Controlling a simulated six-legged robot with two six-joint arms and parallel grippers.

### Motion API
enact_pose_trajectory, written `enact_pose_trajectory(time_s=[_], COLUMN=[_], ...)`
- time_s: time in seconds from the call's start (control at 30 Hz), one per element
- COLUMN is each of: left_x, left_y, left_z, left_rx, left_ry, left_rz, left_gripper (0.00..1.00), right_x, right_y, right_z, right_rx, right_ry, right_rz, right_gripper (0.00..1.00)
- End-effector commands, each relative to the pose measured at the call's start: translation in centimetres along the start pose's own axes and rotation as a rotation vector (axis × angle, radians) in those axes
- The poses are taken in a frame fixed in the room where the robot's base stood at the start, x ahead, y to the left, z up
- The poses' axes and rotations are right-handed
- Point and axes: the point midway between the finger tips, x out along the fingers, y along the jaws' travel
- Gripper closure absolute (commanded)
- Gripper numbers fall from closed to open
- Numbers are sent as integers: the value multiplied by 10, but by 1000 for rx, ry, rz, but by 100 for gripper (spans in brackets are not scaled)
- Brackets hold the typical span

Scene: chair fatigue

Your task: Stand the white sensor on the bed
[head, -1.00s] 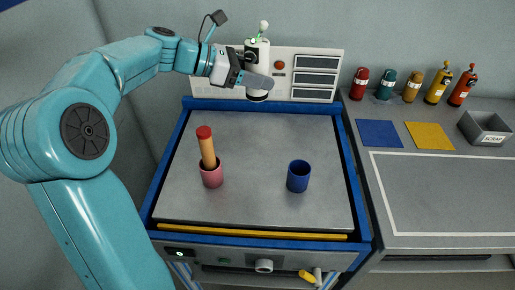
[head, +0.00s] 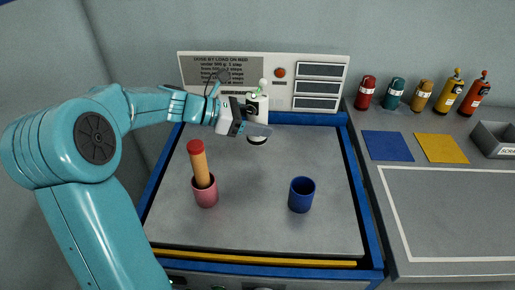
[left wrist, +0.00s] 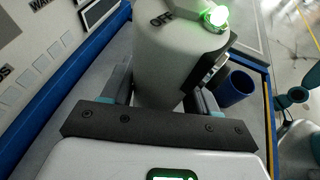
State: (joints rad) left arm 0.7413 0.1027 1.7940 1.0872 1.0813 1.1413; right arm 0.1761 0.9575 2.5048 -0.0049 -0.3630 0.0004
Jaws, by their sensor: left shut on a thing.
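The white sensor (head: 257,106) is upright, with a dark base ring and a small knob on top. My left gripper (head: 257,129) is shut on its body, coming from the left. The sensor is at the back middle of the grey bed (head: 255,215); I cannot tell whether its base touches the surface. In the left wrist view the sensor (left wrist: 178,55) fills the space between the fingers, with a lit green lamp and the word OFF. My right gripper is not in view.
A pink cup (head: 205,192) holding a tan stick with a red top stands front left on the bed. A blue cup (head: 301,195) stands front right. A panel (head: 310,88) rises behind the bed. A bench (head: 450,205) with several bottles is at right.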

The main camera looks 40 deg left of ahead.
Motion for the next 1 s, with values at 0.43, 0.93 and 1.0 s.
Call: enact_pose_trajectory(time_s=[0.43,0.93,1.0], left_x=[26,29,29], left_y=[3,4,4], left_z=[-61,-68,-68], left_rx=[-2,1,1], left_ry=[0,0,0], left_rz=[0,1,1], left_gripper=[75,25,15], right_x=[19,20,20], right_y=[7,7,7], right_z=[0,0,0], right_rx=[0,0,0], right_ry=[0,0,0], right_rz=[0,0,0], right_gripper=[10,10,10])
